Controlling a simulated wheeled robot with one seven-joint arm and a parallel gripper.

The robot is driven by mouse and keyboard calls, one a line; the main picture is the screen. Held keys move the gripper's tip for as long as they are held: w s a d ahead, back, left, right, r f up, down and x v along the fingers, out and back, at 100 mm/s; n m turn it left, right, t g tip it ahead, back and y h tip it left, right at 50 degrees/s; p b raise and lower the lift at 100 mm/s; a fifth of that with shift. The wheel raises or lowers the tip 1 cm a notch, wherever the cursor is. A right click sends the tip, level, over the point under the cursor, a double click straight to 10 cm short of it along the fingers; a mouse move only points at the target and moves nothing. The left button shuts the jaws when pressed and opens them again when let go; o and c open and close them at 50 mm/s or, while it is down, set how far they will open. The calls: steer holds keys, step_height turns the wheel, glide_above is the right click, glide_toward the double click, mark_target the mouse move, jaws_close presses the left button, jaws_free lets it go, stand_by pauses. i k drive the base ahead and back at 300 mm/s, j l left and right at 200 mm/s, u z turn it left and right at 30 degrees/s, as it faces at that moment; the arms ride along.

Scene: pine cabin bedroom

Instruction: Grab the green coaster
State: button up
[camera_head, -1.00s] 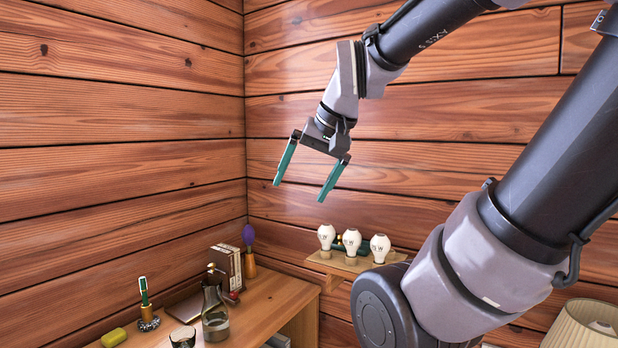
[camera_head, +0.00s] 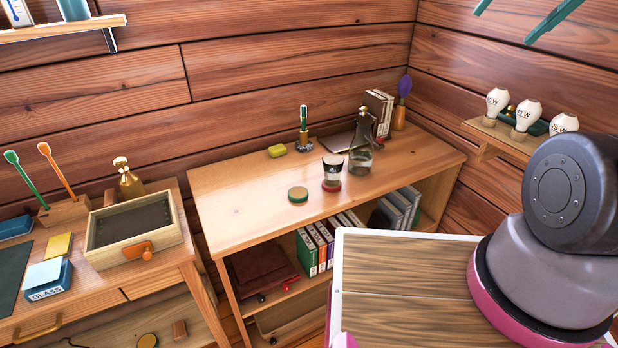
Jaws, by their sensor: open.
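The green coaster (camera_head: 298,194) is a small round disc with a green top and a tan rim. It lies flat near the front edge of the wooden desk (camera_head: 235,205), with nothing on it. A dark-and-white cup (camera_head: 332,168) stands just right of it on a red coaster (camera_head: 331,186). My gripper (camera_head: 503,27) shows only as two teal fingers at the top right edge. They are apart, with nothing seen between them, and far from the coaster. The rest of the gripper is out of the picture.
A glass carafe (camera_head: 360,160) stands behind the cup. A yellow-green block (camera_head: 277,151) and a pen stand (camera_head: 304,143) are at the back. Light bulbs (camera_head: 526,115) sit on a wall shelf at right. The desk's left part is clear.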

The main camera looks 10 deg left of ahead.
mark_target(296, 194)
steer(key=k+j+z, duration=0.2)
steer(key=j+z, duration=0.15)
steer(key=j, duration=0.15)
steer(key=k+j+z, duration=0.6)
steer(key=j+z, duration=0.15)
